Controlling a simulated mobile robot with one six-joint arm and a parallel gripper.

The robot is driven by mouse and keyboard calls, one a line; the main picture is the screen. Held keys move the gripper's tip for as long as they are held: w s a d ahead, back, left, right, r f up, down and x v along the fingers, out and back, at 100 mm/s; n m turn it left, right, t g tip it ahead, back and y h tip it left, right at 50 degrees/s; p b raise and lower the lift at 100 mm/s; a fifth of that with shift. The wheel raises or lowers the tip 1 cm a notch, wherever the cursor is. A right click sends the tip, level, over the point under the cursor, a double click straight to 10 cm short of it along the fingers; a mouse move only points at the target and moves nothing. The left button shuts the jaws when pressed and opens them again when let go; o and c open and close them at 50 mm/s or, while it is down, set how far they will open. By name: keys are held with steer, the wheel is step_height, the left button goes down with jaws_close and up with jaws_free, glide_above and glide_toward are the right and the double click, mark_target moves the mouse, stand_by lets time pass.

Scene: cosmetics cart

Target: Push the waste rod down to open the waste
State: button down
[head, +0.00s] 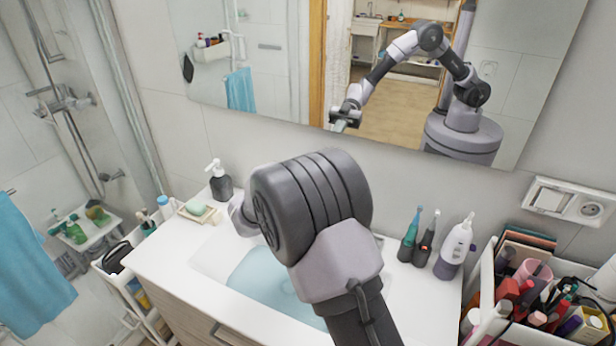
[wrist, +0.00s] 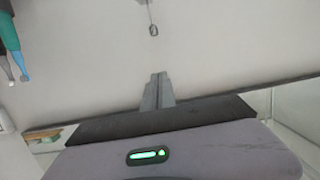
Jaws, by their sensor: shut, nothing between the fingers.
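My gripper (wrist: 158,76) is shut and empty, its two fingertips together in the wrist view. A thin metal rod with a small rounded knob (wrist: 153,30), which looks like the waste rod, stands out against the pale wall in that view. The fingertips are apart from the knob, with a clear gap in the picture. The washbasin (head: 215,262) holds bluish water in the head view. My arm hides the tap area, the rod and my gripper there. My gripper shows only as a reflection in the mirror.
Toothbrushes (head: 411,235) and a white bottle (head: 455,248) stand right of the basin. A dark soap dispenser (head: 221,187) and a soap dish (head: 199,212) stand to its left. A crowded cosmetics cart (head: 487,285) is at far right. The mirror (head: 540,60) hangs behind the basin.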

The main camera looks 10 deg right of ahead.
steer(key=w+d+f, duration=0.1)
steer(key=w, duration=0.1)
steer(key=w+d+f+b, duration=0.1)
steer(key=w+d+f, duration=0.2)
steer(key=w, duration=0.1)
steer(key=shift+w+d+f+b, duration=0.3)
steer(key=shift+w+d+f, duration=0.05)
steer(key=shift+w+f, duration=0.05)
steer(key=shift+f, duration=0.7)
steer(key=shift+a, duration=0.1)
step_height(320, 180, down, 2)
steer(key=shift+f+b, duration=0.1)
steer(key=shift+b, duration=0.65)
steer(key=shift+s, duration=0.1)
